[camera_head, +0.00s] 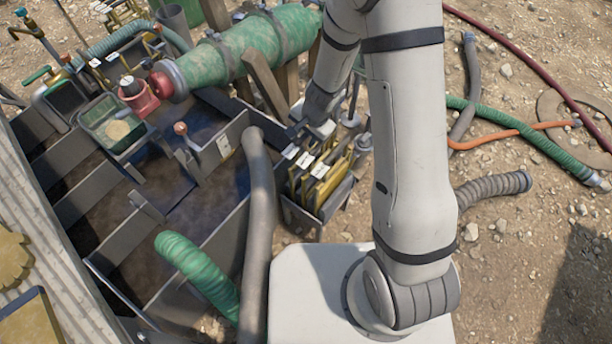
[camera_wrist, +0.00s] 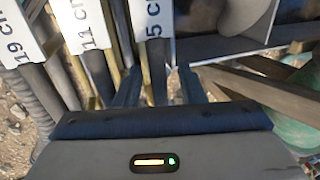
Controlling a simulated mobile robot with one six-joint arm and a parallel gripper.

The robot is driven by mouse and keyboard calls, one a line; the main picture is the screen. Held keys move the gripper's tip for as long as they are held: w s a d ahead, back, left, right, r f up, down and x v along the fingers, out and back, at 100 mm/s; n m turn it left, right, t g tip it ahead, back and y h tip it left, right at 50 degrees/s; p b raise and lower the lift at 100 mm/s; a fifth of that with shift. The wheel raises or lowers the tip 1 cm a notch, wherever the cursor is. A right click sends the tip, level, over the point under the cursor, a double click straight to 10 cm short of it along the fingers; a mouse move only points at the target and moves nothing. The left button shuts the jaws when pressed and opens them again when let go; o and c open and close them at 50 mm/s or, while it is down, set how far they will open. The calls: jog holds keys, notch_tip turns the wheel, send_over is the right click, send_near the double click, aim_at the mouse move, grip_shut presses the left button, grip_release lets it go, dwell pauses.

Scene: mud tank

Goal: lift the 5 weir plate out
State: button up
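The 5 weir plate (camera_wrist: 156,80) stands on edge under its white label (camera_wrist: 152,18), which reads 5 cm, in the wrist view. My gripper (camera_wrist: 158,82) is open, with one dark finger on each side of this plate's narrow upper part. Gaps show on both sides, so the fingers do not look closed on it. In the head view my gripper (camera_head: 308,132) is over the far end of the plate rack (camera_head: 317,222), partly hidden by my arm. The plate's lower part is hidden.
Plates labelled 11 cm (camera_wrist: 92,28) and 19 cm (camera_wrist: 18,40) stand close beside it on the left in the wrist view. A grey hose (camera_head: 258,220) runs left of the rack. A green cylinder (camera_head: 245,50) on wooden supports lies behind. Gravel lies right of the rack.

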grip_shut()
dwell(0.6)
